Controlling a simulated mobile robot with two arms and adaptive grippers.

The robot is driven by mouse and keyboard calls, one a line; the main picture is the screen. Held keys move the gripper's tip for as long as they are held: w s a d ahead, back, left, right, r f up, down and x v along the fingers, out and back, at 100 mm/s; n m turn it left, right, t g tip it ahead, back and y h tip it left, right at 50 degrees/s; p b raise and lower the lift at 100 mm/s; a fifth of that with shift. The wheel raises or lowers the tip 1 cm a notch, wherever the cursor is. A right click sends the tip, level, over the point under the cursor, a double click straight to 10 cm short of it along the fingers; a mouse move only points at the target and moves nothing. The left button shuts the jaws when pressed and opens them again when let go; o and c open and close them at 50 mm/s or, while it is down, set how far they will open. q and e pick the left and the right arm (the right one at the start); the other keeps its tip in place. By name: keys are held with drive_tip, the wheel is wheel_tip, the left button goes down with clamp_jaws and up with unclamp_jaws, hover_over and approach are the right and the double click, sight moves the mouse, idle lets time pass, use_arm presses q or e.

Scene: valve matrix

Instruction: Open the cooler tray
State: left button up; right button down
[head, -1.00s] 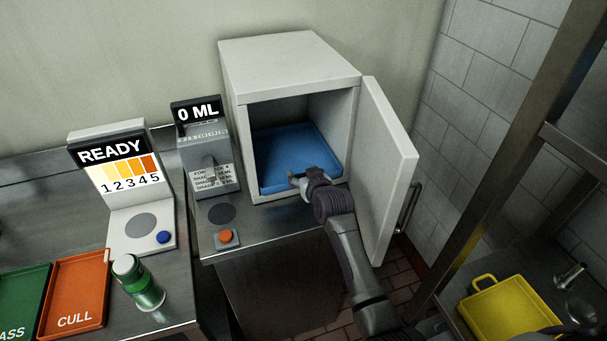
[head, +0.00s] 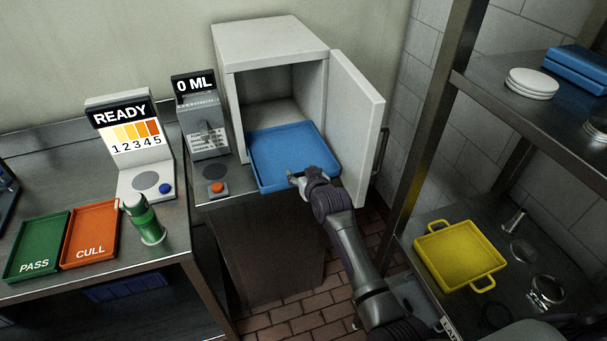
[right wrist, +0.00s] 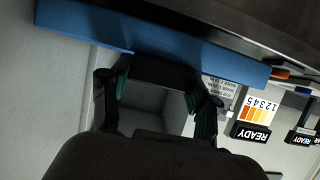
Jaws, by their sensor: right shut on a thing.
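The cooler (head: 272,50) is a white box with its door (head: 358,125) swung open to the right. Its blue tray (head: 290,152) is slid part way out through the front opening, and it looks empty. My right gripper (head: 297,178) is shut on the tray's front edge. In the right wrist view the blue tray (right wrist: 190,52) runs across the top, with the right gripper's fingers (right wrist: 165,85) at its edge. The exact grip is partly hidden by the gripper. My left gripper is in neither view.
Left of the cooler stand a 0 ML dispenser (head: 205,125) and a READY shade reader (head: 135,140). A rack (head: 425,130) with a yellow tray (head: 460,253) is at right.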

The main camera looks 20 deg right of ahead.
drive_tip(key=shift+w, duration=0.15)
drive_tip(key=c, duration=0.6)
unclamp_jaws()
drive_tip(key=shift+o, duration=1.8)
drive_tip(key=shift+s+r, duration=0.15)
drive_tip(key=shift+s, duration=0.4)
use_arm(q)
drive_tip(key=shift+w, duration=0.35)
use_arm(e)
drive_tip(key=v, duration=1.1)
